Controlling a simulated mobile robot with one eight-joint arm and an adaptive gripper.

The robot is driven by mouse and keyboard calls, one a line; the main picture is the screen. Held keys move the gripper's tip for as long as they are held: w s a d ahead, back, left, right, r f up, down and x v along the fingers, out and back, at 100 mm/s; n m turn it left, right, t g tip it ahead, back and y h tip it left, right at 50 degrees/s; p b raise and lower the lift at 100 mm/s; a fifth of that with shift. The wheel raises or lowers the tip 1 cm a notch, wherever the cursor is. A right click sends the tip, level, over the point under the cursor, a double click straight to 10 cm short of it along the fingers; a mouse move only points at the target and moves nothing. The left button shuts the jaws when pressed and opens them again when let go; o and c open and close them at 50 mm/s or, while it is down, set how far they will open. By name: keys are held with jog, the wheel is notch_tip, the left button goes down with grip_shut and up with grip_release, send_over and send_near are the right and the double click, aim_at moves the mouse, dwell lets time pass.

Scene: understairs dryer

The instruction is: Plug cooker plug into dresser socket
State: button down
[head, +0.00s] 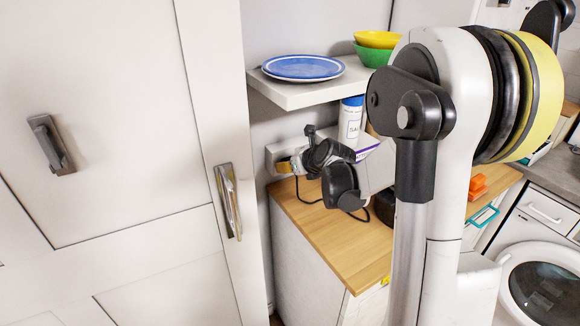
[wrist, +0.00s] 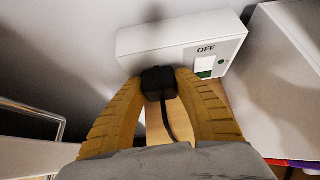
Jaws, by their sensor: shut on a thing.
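The black cooker plug (wrist: 159,81) is pinched between the two yellow fingertips of my gripper (wrist: 160,88) in the wrist view. Its dark cable (wrist: 168,122) runs down between the fingers. The plug is at the lower front edge of a white socket box (wrist: 150,45) on the wall, which has an OFF label and a switch (wrist: 205,67). I cannot tell whether the plug touches the box or sits in it; any socket holes there are hidden. In the head view my gripper (head: 286,165) is at the white box (head: 272,153), above the wooden top.
A wooden worktop (head: 330,238) lies below. A shelf (head: 290,92) with a blue plate (head: 303,67) and bowls (head: 377,40) hangs above my gripper. A white salt container (head: 350,122) stands close to it. A tall white door (head: 110,120) with handles is on the left.

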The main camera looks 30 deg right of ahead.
jog(key=shift+w, duration=0.15)
jog(key=c, duration=0.9)
grip_release()
jog(key=shift+c, duration=0.2)
jog(key=v, duration=1.2)
